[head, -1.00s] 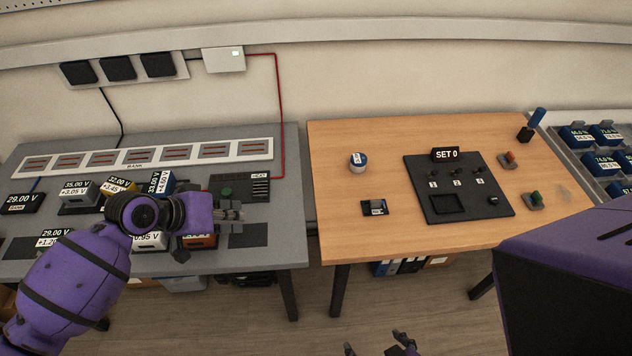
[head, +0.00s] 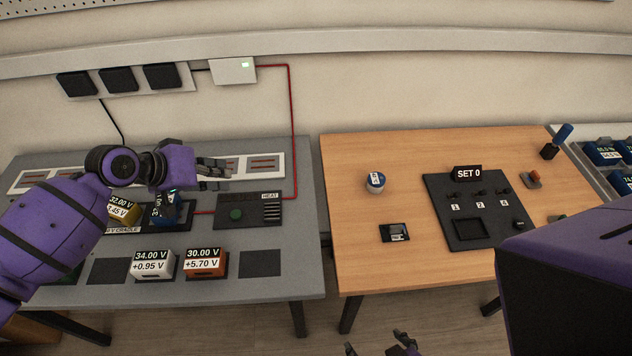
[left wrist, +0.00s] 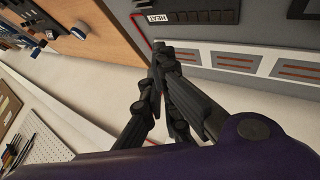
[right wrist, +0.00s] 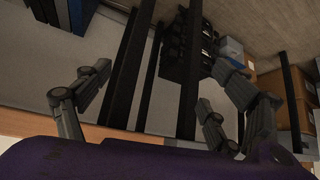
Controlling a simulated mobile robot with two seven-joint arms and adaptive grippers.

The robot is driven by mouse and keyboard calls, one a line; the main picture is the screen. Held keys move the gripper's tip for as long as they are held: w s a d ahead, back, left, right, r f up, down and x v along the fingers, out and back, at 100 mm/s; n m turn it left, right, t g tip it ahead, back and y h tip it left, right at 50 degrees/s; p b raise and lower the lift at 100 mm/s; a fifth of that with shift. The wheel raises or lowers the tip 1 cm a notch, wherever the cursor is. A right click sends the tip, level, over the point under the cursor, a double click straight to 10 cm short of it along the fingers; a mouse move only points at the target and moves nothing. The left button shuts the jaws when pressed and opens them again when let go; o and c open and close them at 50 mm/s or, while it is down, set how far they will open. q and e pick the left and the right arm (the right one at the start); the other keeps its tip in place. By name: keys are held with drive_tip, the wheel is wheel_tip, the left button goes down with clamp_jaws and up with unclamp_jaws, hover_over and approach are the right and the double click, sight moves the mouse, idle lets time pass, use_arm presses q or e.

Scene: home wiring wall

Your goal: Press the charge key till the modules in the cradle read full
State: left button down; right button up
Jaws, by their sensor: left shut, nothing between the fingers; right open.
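The cradle (head: 124,231), whose label shows only in part, holds a yellow module (head: 124,212) reading 32.00 V and a blue module (head: 166,211), its readout turned and hard to read. My left arm hides the cradle's left part. A green round button (head: 236,214) sits on the dark panel marked HEAT; I see no label naming it the charge key. My left gripper (head: 226,170) is shut and empty, above and behind this panel, in front of the bank strip. Its closed fingers also show in the left wrist view (left wrist: 160,75). My right gripper (head: 376,346) is open and empty, low before the tables.
A white module (head: 153,264) and an orange module (head: 205,263) stand on the grey table's front pads. A red cable (head: 291,130) runs down to the HEAT panel. The wooden table (head: 360,270) stands right of a narrow gap, with a SET 0 panel (head: 467,173).

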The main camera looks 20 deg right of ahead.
use_arm(q)
drive_tip(key=b, duration=0.3)
hover_over(234, 211)
drive_tip(key=f, duration=0.7)
drive_tip(key=shift+w, duration=0.4)
drive_tip(key=shift+w+f+b, duration=0.1)
drive_tip(key=shift+f+b, duration=0.45)
drive_tip(key=shift+f, duration=0.3)
use_arm(e)
drive_tip(key=shift+s+d+f, duration=0.1)
drive_tip(key=shift+s+f, duration=0.2)
drive_tip(key=shift+f, duration=0.4)
drive_tip(key=shift+s+d+f, duration=0.1)
drive_tip(key=shift+s+f, duration=0.2)
drive_tip(key=shift+f, duration=0.4)
drive_tip(key=shift+s+f, duration=0.3)
drive_tip(key=shift+f, duration=0.4)
use_arm(q)
drive_tip(key=shift+f, duration=0.45)
use_arm(e)
drive_tip(key=shift+s+f, duration=0.1)
drive_tip(key=shift+f, duration=0.05)
